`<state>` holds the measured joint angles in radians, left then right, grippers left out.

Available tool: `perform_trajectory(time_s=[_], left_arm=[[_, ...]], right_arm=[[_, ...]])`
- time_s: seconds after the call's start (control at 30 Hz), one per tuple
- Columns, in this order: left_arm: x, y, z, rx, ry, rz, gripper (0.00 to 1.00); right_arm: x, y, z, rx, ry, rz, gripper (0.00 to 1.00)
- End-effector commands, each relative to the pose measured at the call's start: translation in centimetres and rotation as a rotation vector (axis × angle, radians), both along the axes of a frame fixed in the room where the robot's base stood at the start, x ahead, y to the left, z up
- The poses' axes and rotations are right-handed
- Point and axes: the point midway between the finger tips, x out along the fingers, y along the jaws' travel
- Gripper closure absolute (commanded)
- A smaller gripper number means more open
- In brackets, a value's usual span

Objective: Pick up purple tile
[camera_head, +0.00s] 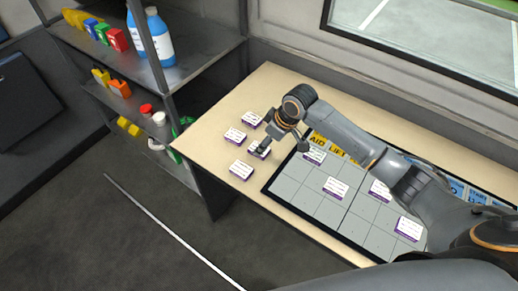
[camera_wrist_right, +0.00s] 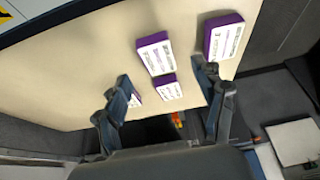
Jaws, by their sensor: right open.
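Several white-topped tiles with purple sides lie loose on the left part of the tan table: a back tile (camera_head: 251,119), a left tile (camera_head: 235,135), a front tile (camera_head: 241,170) and a tile (camera_head: 256,151) partly hidden by my right gripper (camera_head: 283,148). My right gripper is open and empty above the table, beside that partly hidden tile. In the right wrist view, its spread fingers (camera_wrist_right: 165,85) frame one tile (camera_wrist_right: 168,88). Another tile (camera_wrist_right: 135,95) is partly behind the left finger. Two more tiles (camera_wrist_right: 155,54) (camera_wrist_right: 223,37) lie beyond. My left gripper is not seen.
A grey gridded board (camera_head: 292,190) with several similar tiles and yellow and blue labels lies to the right on the table (camera_head: 225,112). A dark shelf (camera_head: 205,50) with blue bottles (camera_head: 160,38) stands at the left. A window is behind the table.

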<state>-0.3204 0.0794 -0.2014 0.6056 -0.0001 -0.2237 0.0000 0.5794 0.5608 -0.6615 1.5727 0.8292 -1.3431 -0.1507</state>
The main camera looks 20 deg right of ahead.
Motion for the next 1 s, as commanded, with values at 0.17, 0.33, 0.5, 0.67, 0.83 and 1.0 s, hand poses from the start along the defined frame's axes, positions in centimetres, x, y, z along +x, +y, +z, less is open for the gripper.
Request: perform_trajectory(time_s=[0.17,0.33,0.5,0.67,0.83,1.0], left_arm=[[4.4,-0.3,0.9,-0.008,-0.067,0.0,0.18],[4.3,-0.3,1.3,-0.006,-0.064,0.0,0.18],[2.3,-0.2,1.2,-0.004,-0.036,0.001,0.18],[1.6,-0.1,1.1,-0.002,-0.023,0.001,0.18],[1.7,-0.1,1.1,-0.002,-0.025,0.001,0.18],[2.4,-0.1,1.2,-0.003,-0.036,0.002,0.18]], right_arm=[[0.4,0.2,-1.5,-0.001,0.003,0.0,0.3],[1.2,0.6,-3.8,0.0,0.003,0.0,0.3],[1.5,0.8,-5.0,-0.001,0.0,0.002,0.3],[1.5,0.8,-5.0,-0.002,-0.001,0.002,0.3],[1.5,0.8,-5.0,-0.001,-0.001,0.001,0.53],[1.5,0.8,-5.0,-0.001,-0.001,0.001,0.87]])
